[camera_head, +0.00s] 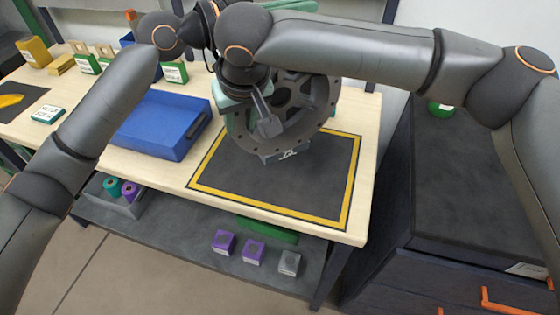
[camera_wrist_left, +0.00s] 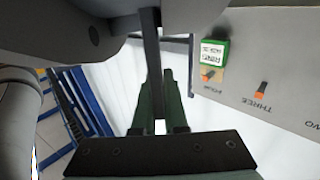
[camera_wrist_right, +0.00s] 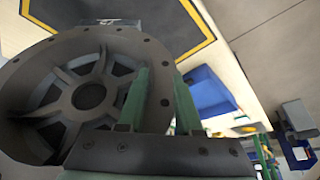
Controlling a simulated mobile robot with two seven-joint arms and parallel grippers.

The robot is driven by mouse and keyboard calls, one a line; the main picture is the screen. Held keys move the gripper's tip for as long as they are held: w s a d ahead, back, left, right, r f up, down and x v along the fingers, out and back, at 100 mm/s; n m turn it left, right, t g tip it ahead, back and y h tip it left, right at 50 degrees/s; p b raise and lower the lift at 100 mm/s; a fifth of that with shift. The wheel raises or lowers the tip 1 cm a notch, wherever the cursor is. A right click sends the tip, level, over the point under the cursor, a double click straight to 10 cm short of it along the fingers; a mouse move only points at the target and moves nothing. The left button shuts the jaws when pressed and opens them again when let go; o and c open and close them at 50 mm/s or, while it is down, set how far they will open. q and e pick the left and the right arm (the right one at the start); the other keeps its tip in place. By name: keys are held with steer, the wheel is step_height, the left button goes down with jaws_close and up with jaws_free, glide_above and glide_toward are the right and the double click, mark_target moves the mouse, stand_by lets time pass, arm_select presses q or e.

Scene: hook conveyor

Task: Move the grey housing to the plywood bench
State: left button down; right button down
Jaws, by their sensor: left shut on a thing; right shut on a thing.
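The grey housing (camera_head: 318,100) is a round, spoked body held upright over the dark, yellow-bordered mat on the plywood bench (camera_head: 345,238). Its foot is close above or on the mat; I cannot tell which. My right gripper (camera_head: 248,118) is shut on its left side. In the right wrist view, the green fingers (camera_wrist_right: 162,90) pinch the rim of the housing (camera_wrist_right: 85,95). In the left wrist view, my left gripper (camera_wrist_left: 160,85) is shut on a dark edge of the housing (camera_wrist_left: 75,25). My left gripper is mostly hidden in the head view.
A blue tray (camera_head: 150,140) stands left of the mat. Several labelled boxes stand at the back left. A shelf (camera_head: 185,235) below carries purple blocks. A dark cabinet (camera_head: 470,180) stands right, beyond a gap. The front of the mat (camera_head: 285,195) is clear.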

mark_target(243, 139)
steer(key=shift+w+d+r, duration=0.1)
steer(key=shift+w+d, duration=0.05)
steer(key=shift+w, duration=0.05)
